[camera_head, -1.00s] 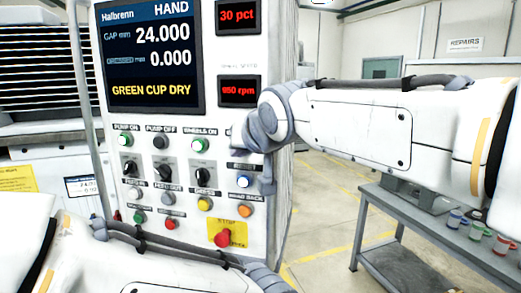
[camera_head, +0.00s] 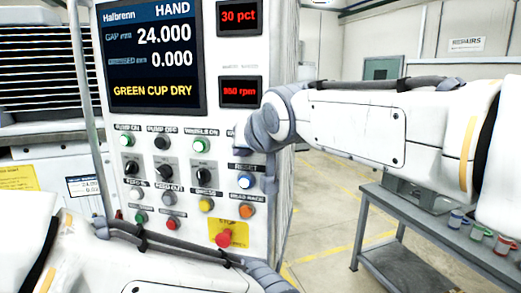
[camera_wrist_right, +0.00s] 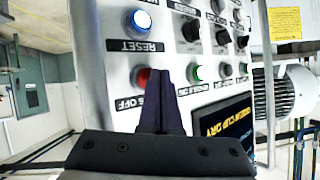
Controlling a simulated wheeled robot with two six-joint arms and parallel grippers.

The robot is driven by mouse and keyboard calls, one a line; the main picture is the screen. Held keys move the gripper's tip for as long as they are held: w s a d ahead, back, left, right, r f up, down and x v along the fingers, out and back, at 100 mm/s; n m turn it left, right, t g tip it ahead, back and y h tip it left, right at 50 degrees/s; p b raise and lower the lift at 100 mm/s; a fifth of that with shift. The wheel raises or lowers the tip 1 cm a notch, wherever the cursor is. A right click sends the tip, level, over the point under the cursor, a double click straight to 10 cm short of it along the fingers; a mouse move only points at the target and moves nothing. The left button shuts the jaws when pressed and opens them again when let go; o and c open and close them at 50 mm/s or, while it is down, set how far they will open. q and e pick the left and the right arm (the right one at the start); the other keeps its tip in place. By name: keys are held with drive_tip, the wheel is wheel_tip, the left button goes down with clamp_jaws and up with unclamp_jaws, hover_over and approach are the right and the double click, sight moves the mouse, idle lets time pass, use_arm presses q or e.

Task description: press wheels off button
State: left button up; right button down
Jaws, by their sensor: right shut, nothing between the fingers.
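The red wheels off button (camera_wrist_right: 143,75) shows in the right wrist view, its label partly covered and reading "S OFF". My right gripper (camera_wrist_right: 166,72) is shut and empty, its fingertips in front of the panel and overlapping one edge of that button. I cannot tell whether they touch it. In the head view my right wrist hides this button. The green lit wheels on button (camera_wrist_right: 197,73) is beside the fingertips; it also shows in the head view (camera_head: 201,145). My left forearm shows at the bottom of the head view, but its gripper is out of frame.
The blue lit reset button (camera_head: 245,181) is below my right wrist. Dark knobs, small coloured buttons and a red stop button (camera_head: 223,239) on a yellow plate share the panel. The display (camera_head: 152,58) reads HAND. A grey table (camera_head: 430,228) with cups stands at the right.

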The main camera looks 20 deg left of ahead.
drive_tip(key=shift+w+p, duration=0.3)
drive_tip(key=shift+w, duration=0.25)
idle(0.6)
drive_tip(key=shift+s, duration=0.15)
drive_tip(key=shift+s+b, duration=0.7)
drive_tip(key=shift+s, duration=0.1)
drive_tip(key=s+b, duration=0.3)
drive_tip(key=s, duration=0.2)
idle(0.3)
